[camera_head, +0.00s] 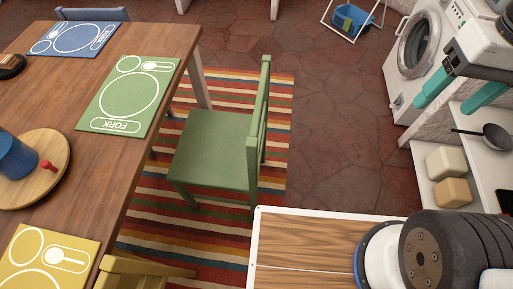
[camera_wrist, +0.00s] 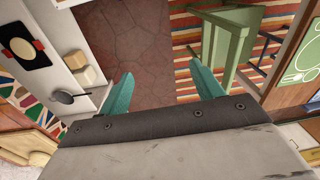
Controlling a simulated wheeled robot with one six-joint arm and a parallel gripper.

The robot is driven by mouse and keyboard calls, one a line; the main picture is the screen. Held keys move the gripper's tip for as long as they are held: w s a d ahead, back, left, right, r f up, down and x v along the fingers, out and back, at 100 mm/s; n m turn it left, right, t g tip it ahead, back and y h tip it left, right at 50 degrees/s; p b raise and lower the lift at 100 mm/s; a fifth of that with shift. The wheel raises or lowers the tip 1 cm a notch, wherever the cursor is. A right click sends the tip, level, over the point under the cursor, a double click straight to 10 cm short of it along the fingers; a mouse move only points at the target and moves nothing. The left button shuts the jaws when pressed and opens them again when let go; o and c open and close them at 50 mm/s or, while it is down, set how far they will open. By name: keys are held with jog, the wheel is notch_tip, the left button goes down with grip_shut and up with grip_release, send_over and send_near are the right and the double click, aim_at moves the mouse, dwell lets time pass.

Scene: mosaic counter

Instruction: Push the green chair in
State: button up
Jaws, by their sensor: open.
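The green chair (camera_head: 216,138) stands on the striped rug, at the right side of the wooden table (camera_head: 160,50). Its seat faces the table and its backrest is on the side away from it. A gap shows between the seat's front edge and the table edge. My gripper (camera_head: 462,93), with teal fingers, is at the upper right, well apart from the chair. In the wrist view my gripper (camera_wrist: 163,88) is open with nothing between its fingers, and the chair (camera_wrist: 228,45) shows beyond the right finger.
A green placemat (camera_head: 128,95) lies on the table near the chair. A yellow chair (camera_head: 145,270) stands at the lower left. A washing machine (camera_head: 412,45) and a white shelf (camera_head: 425,165) line the right side. Dark tiled floor (camera_head: 335,130) is clear right of the rug.

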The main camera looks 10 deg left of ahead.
jog(key=w+a+f+n+g+y, duration=0.1)
jog(key=w+a+f+g+y, duration=0.15)
jog(key=w, duration=0.55)
jog(key=w+a+f+n+g+y, duration=0.1)
jog(key=w+a+f+g+y, duration=0.2)
jog(key=w, duration=0.5)
jog(key=w+a+f+n+y, duration=0.1)
jog(key=w+a+f+y, duration=0.1)
jog(key=w+f, duration=0.6)
jog(key=w+a+f+y, duration=0.25)
jog(key=w+f, duration=0.25)
jog(key=f, duration=0.4)
jog(key=w+a+f+m+y, duration=0.1)
jog(key=w+f+y, duration=0.1)
jog(key=f, duration=0.8)
jog(key=w+a+f+y, duration=0.1)
jog(key=w+f+y, duration=0.1)
jog(key=f, duration=0.9)
jog(key=s+a+f+m+t+y, duration=0.1)
jog(key=s+f+t+y, duration=0.2)
jog(key=f, duration=0.9)
jog(key=s+a+f+m+t, duration=0.25)
jog(key=s+f, duration=0.35)
jog(key=f, duration=0.6)
jog(key=shift+n, duration=0.35)
jog(key=a, duration=0.9)
jog(key=w+a, duration=0.1)
jog(key=a, duration=0.4)
jog(key=shift+a, duration=0.3)
